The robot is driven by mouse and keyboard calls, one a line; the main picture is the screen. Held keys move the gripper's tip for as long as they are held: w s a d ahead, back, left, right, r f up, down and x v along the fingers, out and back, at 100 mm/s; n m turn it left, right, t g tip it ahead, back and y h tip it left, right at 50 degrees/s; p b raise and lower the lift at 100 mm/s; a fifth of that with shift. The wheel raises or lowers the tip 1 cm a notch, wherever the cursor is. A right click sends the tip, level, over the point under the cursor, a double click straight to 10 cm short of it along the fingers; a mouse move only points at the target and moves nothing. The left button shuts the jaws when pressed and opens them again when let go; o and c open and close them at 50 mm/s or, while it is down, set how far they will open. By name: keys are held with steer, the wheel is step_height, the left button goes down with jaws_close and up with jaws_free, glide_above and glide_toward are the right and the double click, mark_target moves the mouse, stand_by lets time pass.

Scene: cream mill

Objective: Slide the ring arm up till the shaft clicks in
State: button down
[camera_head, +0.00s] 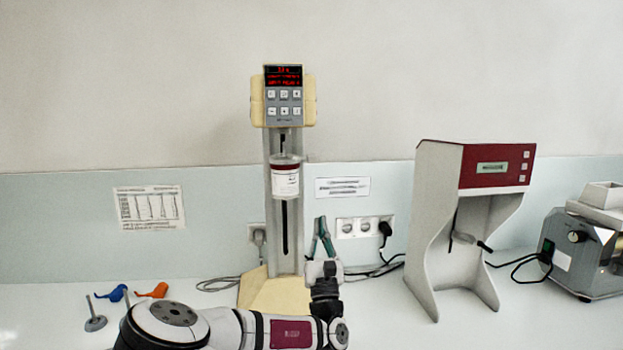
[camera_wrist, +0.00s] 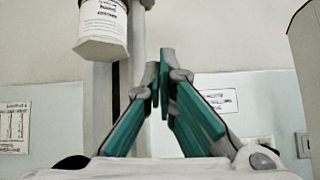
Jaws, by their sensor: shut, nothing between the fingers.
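The cream mill (camera_head: 284,200) stands upright on the counter, with a yellowish head, a red display and a grey slotted column. A white jar (camera_head: 286,183) with a label and a dark red band is held on the column, below the head. The jar also shows at the upper left in the wrist view (camera_wrist: 103,28). The ring arm around it is hard to make out. My gripper (camera_head: 321,222) is shut and empty, fingers pointing up, right of the column and below the jar. In the wrist view its green-padded fingertips (camera_wrist: 164,62) meet, apart from the jar.
A grey and red device (camera_head: 495,166) and a grey machine (camera_head: 590,245) stand at the right. A blue piece (camera_head: 112,293), an orange piece (camera_head: 153,291) and a small metal stirrer (camera_head: 95,322) lie at the left. Cables run behind the mill near the sockets (camera_head: 364,227).

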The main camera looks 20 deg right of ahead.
steer(key=w+r+n+p, duration=0.1)
steer(key=w+r, duration=0.2)
steer(key=r, duration=0.2)
steer(key=w+r+y+p, duration=0.1)
steer(key=w+r+p, duration=0.1)
steer(key=r, duration=0.4)
steer(key=shift+w+d+n+t+y+p, duration=0.3)
steer(key=shift+w+d+n+t, duration=0.1)
steer(key=shift+w, duration=0.45)
steer(key=shift+r, duration=0.15)
